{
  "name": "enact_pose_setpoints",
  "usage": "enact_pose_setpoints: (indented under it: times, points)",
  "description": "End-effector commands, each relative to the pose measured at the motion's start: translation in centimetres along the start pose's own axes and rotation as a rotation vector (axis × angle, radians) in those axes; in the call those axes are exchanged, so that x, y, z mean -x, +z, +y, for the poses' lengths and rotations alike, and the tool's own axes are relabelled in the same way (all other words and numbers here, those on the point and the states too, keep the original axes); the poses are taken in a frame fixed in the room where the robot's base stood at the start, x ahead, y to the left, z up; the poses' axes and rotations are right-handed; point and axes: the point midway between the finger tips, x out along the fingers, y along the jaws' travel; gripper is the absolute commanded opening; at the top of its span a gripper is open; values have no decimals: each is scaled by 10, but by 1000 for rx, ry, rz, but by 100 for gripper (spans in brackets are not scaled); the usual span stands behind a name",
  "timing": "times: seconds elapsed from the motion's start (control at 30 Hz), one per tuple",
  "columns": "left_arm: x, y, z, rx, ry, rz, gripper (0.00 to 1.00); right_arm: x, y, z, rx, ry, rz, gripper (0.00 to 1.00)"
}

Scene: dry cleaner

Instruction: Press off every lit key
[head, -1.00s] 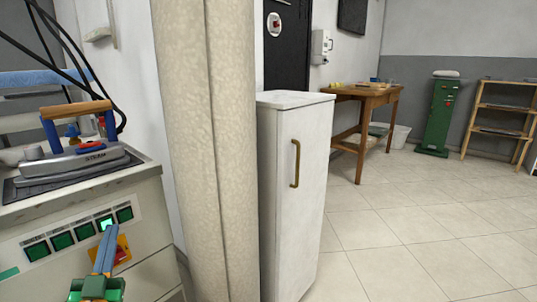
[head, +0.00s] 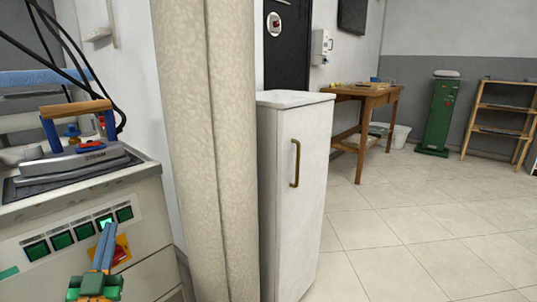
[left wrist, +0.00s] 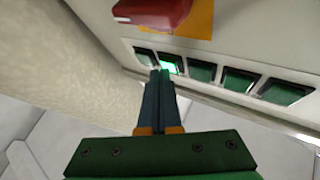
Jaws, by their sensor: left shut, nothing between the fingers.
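A row of square keys sits on the slanted front panel (head: 150,237) of the ironing unit at the left. One key, the lit key (head: 104,219), glows bright green, second from the right in the row. The other keys, such as the rightmost key (head: 124,213) and the leftmost key (head: 37,250), are dark green. My left gripper (head: 108,228) is shut and empty, its fingertips right at the lit key. In the left wrist view the fingertips partly cover the lit key (left wrist: 170,64); I cannot tell whether they touch it. My right gripper is not in view.
A red knob on a yellow plate (head: 121,255) lies just below the keys, close beside the fingers. An iron (head: 75,160) with hanging cables stands on top of the unit. A beige column (head: 205,150) and a white cabinet (head: 305,200) stand to the right.

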Motion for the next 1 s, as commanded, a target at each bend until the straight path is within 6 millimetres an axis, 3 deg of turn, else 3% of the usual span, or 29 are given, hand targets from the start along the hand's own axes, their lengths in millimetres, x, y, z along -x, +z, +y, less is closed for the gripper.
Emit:
enact_pose_setpoints:
  times: [1.0]
  points:
    - [6,-6,5,1,0,-1,0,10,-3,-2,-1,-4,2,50]
